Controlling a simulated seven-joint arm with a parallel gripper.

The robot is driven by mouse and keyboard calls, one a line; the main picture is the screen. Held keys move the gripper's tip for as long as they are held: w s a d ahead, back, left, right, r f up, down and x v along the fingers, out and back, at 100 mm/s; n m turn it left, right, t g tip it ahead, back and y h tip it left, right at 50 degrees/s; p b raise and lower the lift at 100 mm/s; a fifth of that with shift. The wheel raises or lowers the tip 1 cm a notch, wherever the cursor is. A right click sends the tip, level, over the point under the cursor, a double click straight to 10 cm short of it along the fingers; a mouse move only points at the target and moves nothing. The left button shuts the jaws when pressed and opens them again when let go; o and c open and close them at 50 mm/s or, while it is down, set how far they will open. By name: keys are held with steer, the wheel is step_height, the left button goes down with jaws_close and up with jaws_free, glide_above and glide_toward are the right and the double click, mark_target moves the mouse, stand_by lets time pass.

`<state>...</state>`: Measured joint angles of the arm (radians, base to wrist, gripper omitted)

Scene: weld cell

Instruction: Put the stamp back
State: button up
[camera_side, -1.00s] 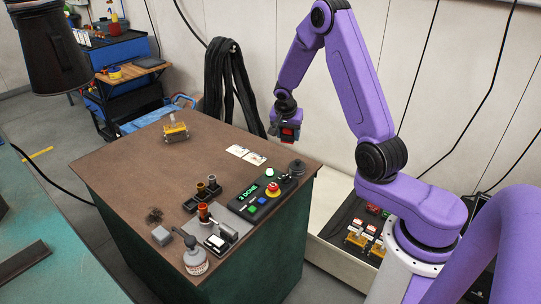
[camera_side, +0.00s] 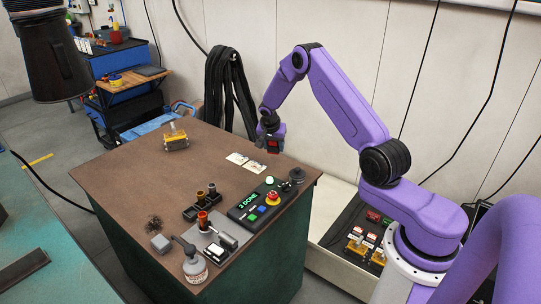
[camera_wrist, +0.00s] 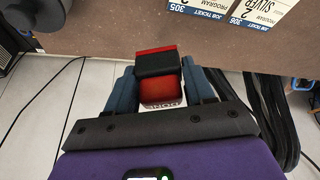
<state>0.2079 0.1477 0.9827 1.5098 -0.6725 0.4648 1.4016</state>
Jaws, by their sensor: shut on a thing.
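My gripper (camera_side: 271,138) is above the far right edge of the brown bench top (camera_side: 215,152), near two paper job tickets (camera_side: 246,162). In the wrist view its blue-grey fingers (camera_wrist: 160,88) are shut on a small red and black block, which looks like the stamp (camera_wrist: 160,92). A white, printed strip shows at the stamp's near end. The stamp is held clear of the bench. In the side view only a small red and dark part of it shows. A black holder (camera_side: 190,213) with upright brown-topped pieces stands on the bench.
A control box (camera_side: 246,214) reads "3 DONE" and has a yellow-and-red button. A tray of parts (camera_side: 358,238) is at the right. The bench's left part is mostly clear.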

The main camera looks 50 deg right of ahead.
mark_target(270, 163)
steer(key=shift+w+d+f, duration=0.25)
steer(key=shift+w+f, duration=0.35)
steer(key=shift+f, duration=0.15)
steer(key=shift+w+d+f, duration=0.2)
steer(key=shift+w+f, duration=0.35)
steer(key=shift+f, duration=1.6)
steer(key=shift+f, duration=0.2)
steer(key=o, duration=0.8)
steer(key=shift+o, duration=0.2)
steer(key=shift+r, duration=0.15)
